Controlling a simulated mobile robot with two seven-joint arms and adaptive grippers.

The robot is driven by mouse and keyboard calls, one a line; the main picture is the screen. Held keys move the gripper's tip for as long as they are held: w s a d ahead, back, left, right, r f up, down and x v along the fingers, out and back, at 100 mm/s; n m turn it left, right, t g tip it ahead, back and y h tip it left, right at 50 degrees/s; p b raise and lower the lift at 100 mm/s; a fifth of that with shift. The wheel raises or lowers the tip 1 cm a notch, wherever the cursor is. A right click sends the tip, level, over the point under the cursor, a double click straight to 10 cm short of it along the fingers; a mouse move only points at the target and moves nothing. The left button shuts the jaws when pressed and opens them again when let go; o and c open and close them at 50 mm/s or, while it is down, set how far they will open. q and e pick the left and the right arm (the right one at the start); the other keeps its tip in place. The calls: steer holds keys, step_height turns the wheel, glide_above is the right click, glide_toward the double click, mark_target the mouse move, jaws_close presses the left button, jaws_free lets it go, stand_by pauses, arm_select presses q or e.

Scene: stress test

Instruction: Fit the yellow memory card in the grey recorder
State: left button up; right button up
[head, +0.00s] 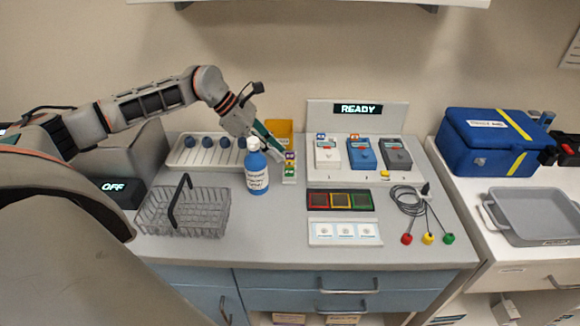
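The grey recorder (397,154) stands at the right end of a row of three on a white stand, beside a blue recorder (363,154) and a white one (327,154). A small yellow piece (385,173) lies just in front of the grey recorder; it is too small to tell whether it is the memory card. A narrow white holder (289,179) carries small purple, yellow and green pieces. My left gripper (275,151) points down beside this holder, behind the blue bottle; its fingertips are partly hidden and too small to read. My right gripper is not in view.
A wire basket (185,212), a rack with blue knobs (189,157), a dark three-colour panel (340,200) and coiled leads (409,207) occupy the bench. The front middle of the bench (270,240) is clear.

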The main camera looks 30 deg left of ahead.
mark_target(288, 161)
arm_select(q)
steer(key=shift+b+x, duration=0.3)
steer(key=shift+x, duration=1.25)
jaws_close()
steer(key=shift+r, duration=0.1)
step_height(288, 161, up, 6)
steer(key=p, duration=0.4)
steer(key=shift+w, duration=0.1)
